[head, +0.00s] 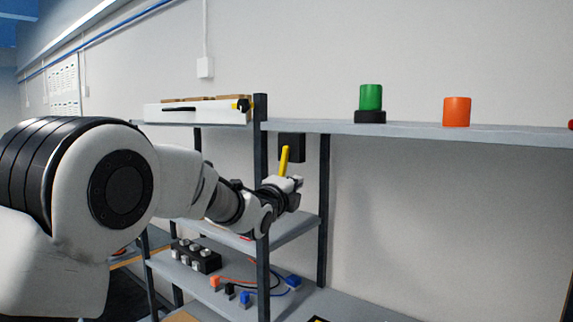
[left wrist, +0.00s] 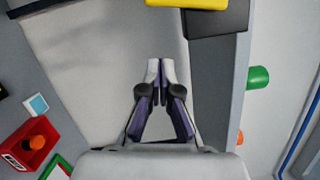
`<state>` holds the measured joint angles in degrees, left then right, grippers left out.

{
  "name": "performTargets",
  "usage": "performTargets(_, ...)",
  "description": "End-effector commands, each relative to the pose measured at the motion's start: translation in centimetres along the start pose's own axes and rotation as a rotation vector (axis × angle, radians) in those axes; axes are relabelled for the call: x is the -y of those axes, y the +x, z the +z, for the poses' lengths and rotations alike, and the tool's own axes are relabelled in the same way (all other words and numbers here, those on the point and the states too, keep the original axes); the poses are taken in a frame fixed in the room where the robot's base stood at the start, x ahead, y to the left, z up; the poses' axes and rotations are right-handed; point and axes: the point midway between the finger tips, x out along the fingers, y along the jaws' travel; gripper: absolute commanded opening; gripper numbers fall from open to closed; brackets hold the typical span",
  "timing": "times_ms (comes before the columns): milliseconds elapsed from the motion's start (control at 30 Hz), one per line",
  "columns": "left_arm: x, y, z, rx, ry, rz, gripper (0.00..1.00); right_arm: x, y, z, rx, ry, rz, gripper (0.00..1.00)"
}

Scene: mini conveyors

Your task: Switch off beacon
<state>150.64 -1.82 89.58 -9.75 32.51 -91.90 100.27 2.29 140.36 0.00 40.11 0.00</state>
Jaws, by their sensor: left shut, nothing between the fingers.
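A green cylinder (head: 371,98) on a black base and an orange cylinder (head: 457,111) stand on the upper shelf, both beacon-like; I cannot tell which is lit. They show partly in the left wrist view as a green cylinder (left wrist: 257,78) and an orange one (left wrist: 240,138). A yellow lever (head: 285,159) stands up in front of a black box (head: 293,147) under the shelf. My left gripper (head: 297,183) is shut and empty, just below the lever. In the left wrist view its fingertips (left wrist: 161,65) meet, apart from the yellow lever (left wrist: 187,3). My right gripper is out of view.
The upper shelf (head: 410,130) runs rightward, with dark posts beside my left arm. A lower shelf holds a black block with white knobs (head: 196,256) and colored cables with plugs (head: 250,284). A red box with an orange button (left wrist: 30,145) shows in the left wrist view.

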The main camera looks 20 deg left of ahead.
Motion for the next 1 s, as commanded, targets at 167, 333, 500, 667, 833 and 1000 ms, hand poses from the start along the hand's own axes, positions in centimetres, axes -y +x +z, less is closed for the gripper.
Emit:
performTargets(167, 0.8, 3.2, 1.1, 0.002, -0.003, 0.001, 0.00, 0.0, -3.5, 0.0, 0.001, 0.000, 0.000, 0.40)
performTargets(333, 0.4, 3.7, 3.4, 0.001, -0.002, 0.001, 0.00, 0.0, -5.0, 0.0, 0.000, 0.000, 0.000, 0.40)
performTargets(500, 0.0, 3.8, 3.9, -0.001, 0.000, 0.001, 0.00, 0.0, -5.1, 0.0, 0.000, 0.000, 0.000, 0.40)
performTargets(667, -0.1, 3.8, 3.8, -0.001, 0.000, 0.001, 0.00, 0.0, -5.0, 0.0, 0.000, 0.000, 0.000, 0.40)
performTargets(833, -0.4, 3.8, 3.9, 0.000, 0.015, -0.005, 0.00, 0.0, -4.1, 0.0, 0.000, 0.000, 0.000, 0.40)
performTargets(1000, -1.5, 3.9, 4.3, 0.001, 0.110, -0.031, 0.00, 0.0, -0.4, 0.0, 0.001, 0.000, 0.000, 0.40)
